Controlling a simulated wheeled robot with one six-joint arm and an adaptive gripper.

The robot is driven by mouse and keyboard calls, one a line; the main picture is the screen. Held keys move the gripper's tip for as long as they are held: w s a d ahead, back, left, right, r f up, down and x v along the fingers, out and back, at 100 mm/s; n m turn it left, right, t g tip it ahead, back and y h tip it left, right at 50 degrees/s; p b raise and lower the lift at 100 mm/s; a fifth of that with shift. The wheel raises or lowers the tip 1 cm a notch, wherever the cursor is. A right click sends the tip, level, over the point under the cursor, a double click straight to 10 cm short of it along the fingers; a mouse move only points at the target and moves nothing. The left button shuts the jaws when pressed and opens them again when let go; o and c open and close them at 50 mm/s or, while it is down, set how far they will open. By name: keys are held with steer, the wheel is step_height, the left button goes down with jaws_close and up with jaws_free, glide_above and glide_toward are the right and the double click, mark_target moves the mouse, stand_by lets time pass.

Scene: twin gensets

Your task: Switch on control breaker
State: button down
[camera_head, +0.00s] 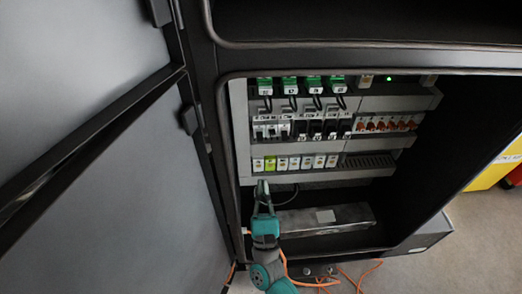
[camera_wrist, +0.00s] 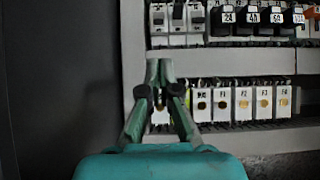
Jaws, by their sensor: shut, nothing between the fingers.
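The breaker row (camera_head: 300,127) is the middle row in the open cabinet, with white breakers at the left and dark ones further right. In the wrist view the white breakers (camera_wrist: 178,18) show at the top, beside dark ones (camera_wrist: 250,18) with number labels. I cannot tell which one is the control breaker. My gripper (camera_head: 262,186) is shut and empty, pointing up at the panel's lower left. In the wrist view my gripper (camera_wrist: 158,68) stands below the white breakers and covers part of the lower row. I see no clear contact.
Labelled fuse-like blocks (camera_wrist: 243,103) fill the lower row. Green-topped modules (camera_head: 290,86) line the top row, and orange switches (camera_head: 388,123) sit at the right. The open door (camera_head: 110,190) bounds the left side. Orange cables (camera_head: 340,277) lie below.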

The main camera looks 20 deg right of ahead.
steer(key=x, duration=1)
